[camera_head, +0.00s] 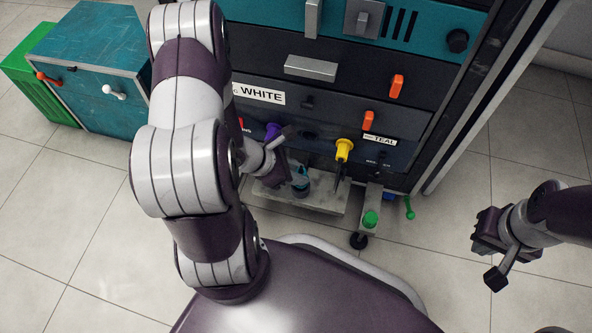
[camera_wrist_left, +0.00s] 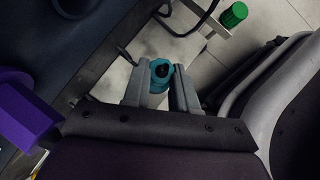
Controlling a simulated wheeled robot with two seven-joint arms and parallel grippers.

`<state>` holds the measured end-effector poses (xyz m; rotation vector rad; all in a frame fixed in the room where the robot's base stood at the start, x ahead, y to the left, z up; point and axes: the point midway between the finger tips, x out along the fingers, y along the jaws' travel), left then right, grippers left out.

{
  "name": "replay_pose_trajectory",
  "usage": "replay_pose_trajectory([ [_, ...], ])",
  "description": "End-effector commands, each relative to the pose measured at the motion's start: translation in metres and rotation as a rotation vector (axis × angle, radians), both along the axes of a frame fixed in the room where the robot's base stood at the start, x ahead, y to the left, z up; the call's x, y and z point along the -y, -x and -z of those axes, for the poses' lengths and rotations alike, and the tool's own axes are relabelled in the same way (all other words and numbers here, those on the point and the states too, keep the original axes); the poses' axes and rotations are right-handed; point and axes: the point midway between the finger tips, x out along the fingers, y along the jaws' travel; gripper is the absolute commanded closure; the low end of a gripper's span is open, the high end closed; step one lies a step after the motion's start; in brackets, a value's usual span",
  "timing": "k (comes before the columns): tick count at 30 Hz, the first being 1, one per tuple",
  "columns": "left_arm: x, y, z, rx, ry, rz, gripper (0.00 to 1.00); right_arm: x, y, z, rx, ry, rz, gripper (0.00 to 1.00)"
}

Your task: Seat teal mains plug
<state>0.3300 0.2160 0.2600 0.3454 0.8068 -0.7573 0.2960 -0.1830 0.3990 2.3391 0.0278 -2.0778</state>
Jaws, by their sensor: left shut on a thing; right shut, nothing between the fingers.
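The teal mains plug (camera_head: 300,177) is at my left gripper (camera_head: 290,174), in front of the lower part of the rack. In the left wrist view the teal plug (camera_wrist_left: 161,72) sits between the two grey fingers, which are shut on it. A panel label reading TEAL (camera_head: 380,139) is on the lower right of the rack front. Small dark openings (camera_head: 380,161) show below that label. My right gripper (camera_head: 492,240) is shut and empty over the floor at the right, away from the rack.
A yellow plug (camera_head: 344,149) and a purple plug (camera_head: 272,131) are on the rack's lower panel. Orange handles (camera_head: 397,86) stick out above. A grey ledge (camera_head: 325,195) and a green knob (camera_head: 370,219) are low in front. A teal cabinet (camera_head: 100,60) stands left.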

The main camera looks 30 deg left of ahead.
Motion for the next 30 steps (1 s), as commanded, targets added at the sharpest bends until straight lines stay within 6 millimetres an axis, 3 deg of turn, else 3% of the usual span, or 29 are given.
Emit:
replay_pose_trajectory([
  [24, 0.000, 0.000, 0.023, 0.000, 0.000, 0.000, 1.00, 0.000, 0.000, 0.021, 0.000, 0.000, 0.000, 1.00],
  [25, 0.000, 0.000, 0.023, 0.000, 0.000, 0.000, 0.70, 0.000, 0.000, 0.020, 0.000, 0.000, 0.000, 1.00],
  [27, 0.000, 0.000, 0.023, 0.000, 0.000, 0.000, 0.47, 0.000, 0.000, 0.020, 0.000, 0.000, 0.000, 1.00],
  [30, 0.000, 0.000, 0.023, 0.000, 0.000, 0.000, 0.43, 0.000, 0.000, 0.020, 0.000, 0.000, 0.000, 1.00],
])
